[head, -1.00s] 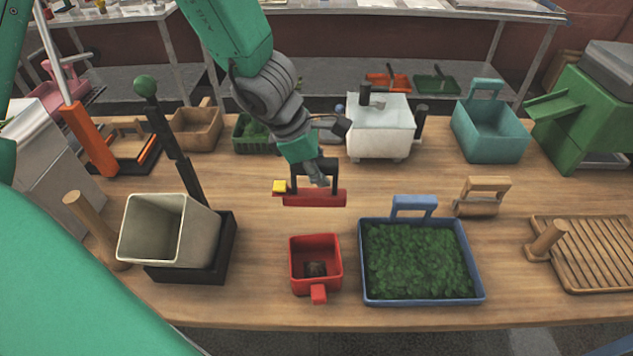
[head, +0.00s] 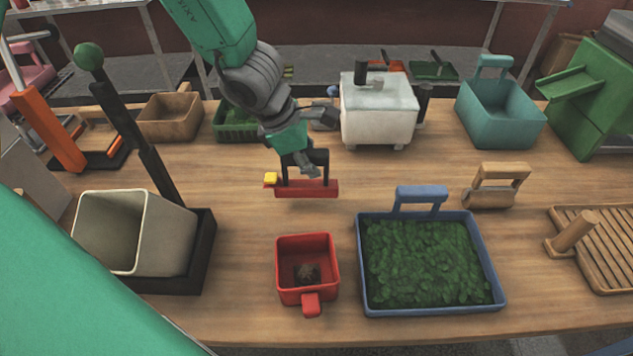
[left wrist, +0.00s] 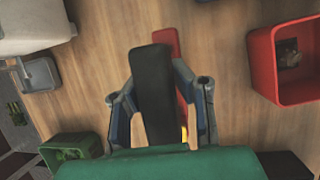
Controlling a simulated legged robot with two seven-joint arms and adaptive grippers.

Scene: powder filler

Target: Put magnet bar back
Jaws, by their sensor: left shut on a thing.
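The magnet bar (head: 306,189) is a red bar with a black handle and a yellow end piece at its left in the head view. My left gripper (head: 306,168) is shut on the black handle from above. The bar lies level, close over or on the bare wood behind the red box; I cannot tell whether it touches. In the left wrist view, the black handle (left wrist: 153,95) sits between the fingers of my left gripper (left wrist: 160,100), and the red bar (left wrist: 167,42) shows partly behind it. My right gripper is not in view.
A red box (head: 307,290) with dark matter inside stands in front of the bar. A blue tray (head: 366,300) of green material is right of it. A beige bin (head: 120,235) on a black stand is left. A white box (head: 378,115) stands behind. Wood right of the bar is clear.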

